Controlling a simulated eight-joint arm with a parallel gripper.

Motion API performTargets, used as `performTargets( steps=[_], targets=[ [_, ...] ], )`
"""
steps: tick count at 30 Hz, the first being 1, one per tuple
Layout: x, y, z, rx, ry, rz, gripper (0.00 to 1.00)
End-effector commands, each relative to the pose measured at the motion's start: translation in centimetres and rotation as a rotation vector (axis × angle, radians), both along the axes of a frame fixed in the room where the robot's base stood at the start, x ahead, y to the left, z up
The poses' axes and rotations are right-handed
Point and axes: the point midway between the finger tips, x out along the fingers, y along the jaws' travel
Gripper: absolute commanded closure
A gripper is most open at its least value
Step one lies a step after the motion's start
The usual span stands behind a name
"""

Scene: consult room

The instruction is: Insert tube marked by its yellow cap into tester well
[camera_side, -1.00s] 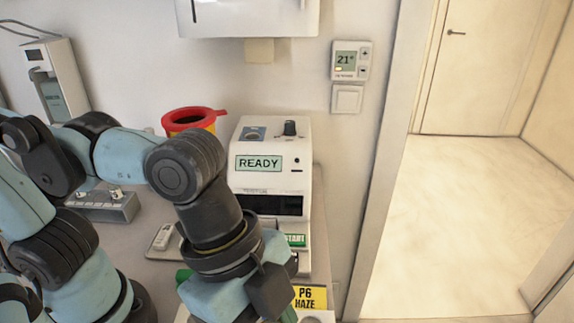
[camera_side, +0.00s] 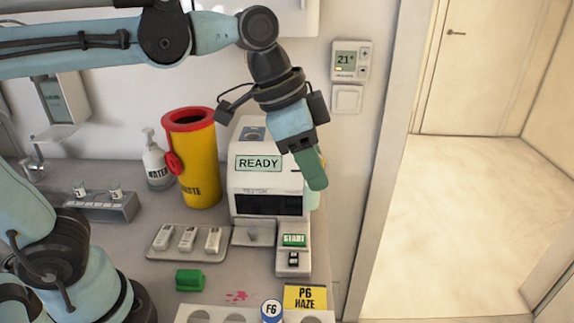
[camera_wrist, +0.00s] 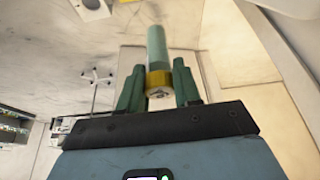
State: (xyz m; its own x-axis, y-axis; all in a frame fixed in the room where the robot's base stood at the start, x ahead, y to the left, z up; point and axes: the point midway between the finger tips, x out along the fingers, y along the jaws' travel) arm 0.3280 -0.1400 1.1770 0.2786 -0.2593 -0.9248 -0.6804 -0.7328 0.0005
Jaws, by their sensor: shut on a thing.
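The yellow cap (camera_wrist: 158,79) and pale green body (camera_wrist: 157,45) of a tube show in the wrist view, between the green fingers of my gripper (camera_wrist: 158,90). My gripper is shut on this tube. In the side view my gripper (camera_side: 312,172) is raised at the right front of the tester, its fingers angled downward. A pale green piece, probably the tube, shows just below the fingers; most of it is hidden there. The white tester (camera_side: 238,182) reads READY and has a dark front opening (camera_side: 268,204). I cannot clearly make out its well.
A green START button (camera_side: 293,240) is at the tester's front. A white rack (camera_side: 230,316) with round holes and a blue-capped item (camera_side: 271,309) lies at the bottom edge. Left are a green block (camera_side: 190,279), a cassette tray (camera_side: 160,256), a yellow waste bin (camera_side: 200,155) and a water bottle (camera_side: 155,160).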

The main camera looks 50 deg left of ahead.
Motion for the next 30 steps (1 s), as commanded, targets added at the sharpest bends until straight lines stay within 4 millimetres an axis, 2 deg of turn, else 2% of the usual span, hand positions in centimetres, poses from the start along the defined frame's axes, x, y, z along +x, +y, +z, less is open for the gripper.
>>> performTargets(
  steps=[1,3,9,15,18,21,24,30],
  targets=[
    [1.3,1.9,0.5,0.000,0.000,0.054,0.96],
    [2.8,4.3,1.0,0.000,0.000,0.118,0.96],
    [5.9,11.9,2.5,-0.002,0.000,0.300,0.96],
    [7.2,19.3,3.7,-0.001,0.000,0.459,0.96],
    [7.4,21.9,4.1,-0.001,0.000,0.514,0.96],
    [7.3,23.7,4.3,-0.002,-0.001,0.549,0.96],
    [7.3,24.5,4.4,-0.002,-0.001,0.566,0.96],
    [7.3,24.8,3.9,-0.001,-0.001,0.571,0.96]
  ],
)
